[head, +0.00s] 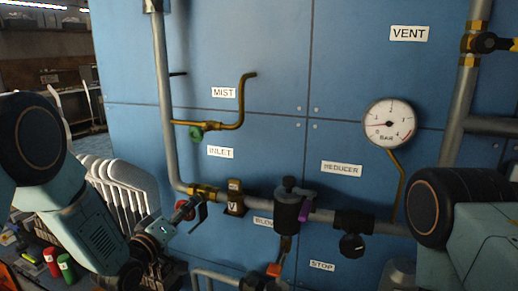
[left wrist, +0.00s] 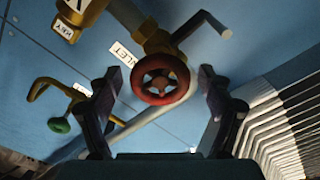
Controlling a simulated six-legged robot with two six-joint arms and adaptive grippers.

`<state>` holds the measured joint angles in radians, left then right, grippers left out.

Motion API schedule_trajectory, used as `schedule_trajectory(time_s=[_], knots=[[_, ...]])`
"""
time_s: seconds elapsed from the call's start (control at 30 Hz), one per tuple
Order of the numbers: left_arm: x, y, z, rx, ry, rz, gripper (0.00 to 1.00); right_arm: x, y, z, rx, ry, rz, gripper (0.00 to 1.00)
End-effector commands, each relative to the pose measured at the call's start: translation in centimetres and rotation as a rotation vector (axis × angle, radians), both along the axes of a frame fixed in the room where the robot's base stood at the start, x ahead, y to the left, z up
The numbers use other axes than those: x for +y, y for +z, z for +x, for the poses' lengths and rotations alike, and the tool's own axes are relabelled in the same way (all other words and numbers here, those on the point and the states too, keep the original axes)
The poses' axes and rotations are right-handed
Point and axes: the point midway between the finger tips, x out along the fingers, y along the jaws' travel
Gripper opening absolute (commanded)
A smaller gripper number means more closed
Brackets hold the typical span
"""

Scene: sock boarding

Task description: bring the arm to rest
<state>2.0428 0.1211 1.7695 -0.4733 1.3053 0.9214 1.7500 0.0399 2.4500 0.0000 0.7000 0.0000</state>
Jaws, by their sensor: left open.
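My left gripper (left wrist: 160,75) is open, its two dark fingers standing apart on either side of a red handwheel (left wrist: 160,92) in the left wrist view. The handwheel sits on a brass valve; whether the fingers touch it I cannot tell. In the head view my left arm comes in from the left, and its gripper (head: 180,218) is small and partly hidden near the pipe by the INLET label (head: 220,152). My right arm shows at the right edge, but its gripper is out of view.
A blue panel (head: 290,60) carries grey pipes, a pressure gauge (head: 390,123), a green-handled brass valve (head: 205,130) and a black reducer with a purple part (head: 305,209). A white ribbed radiator (head: 125,190) stands beside my left arm. Red and green cylinders (head: 66,267) are at lower left.

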Motion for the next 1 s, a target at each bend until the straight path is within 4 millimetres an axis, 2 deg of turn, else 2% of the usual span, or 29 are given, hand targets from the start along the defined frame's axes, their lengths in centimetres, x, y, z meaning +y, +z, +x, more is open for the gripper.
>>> schedule_trajectory(time_s=[0.5,1.0], knots=[[0.01,-0.08,-0.02,-0.125,0.0,0.349,0.8,0.0,-0.79,0.0,0.0,0.0,0.0,0.0],[0.02,-0.04,-0.01,-0.139,0.0,0.387,0.8,0.0,-0.83,0.0,0.0,-0.001,0.0,0.0]])
